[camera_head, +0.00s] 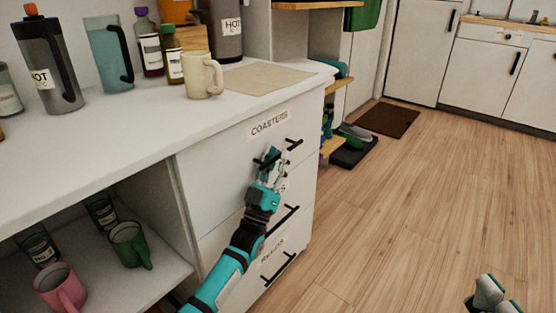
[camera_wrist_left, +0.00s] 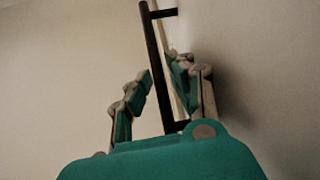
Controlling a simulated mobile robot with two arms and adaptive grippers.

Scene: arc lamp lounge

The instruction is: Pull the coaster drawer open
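The coaster drawer (camera_head: 228,148) is the top drawer of the white cabinet, with a "COASTERS" label. Its front looks flush with the cabinet, so it appears closed. Its dark bar handle (camera_head: 293,144) is partly hidden by my left gripper (camera_head: 267,162), which is at the handle's left part. In the left wrist view the handle (camera_wrist_left: 153,45) runs between the two fingers of my left gripper (camera_wrist_left: 159,75). The fingers are apart, one on each side of the bar, with a gap visible at least on the left. My right gripper (camera_head: 490,292) shows only partly at the bottom right.
Two lower drawers with handles (camera_head: 284,219) are below. The countertop (camera_head: 150,118) holds a cream mug (camera_head: 203,76), a beige mat (camera_head: 262,78) and several bottles. An open shelf with a green mug (camera_head: 130,246) is at left. The wooden floor (camera_head: 420,190) at right is clear.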

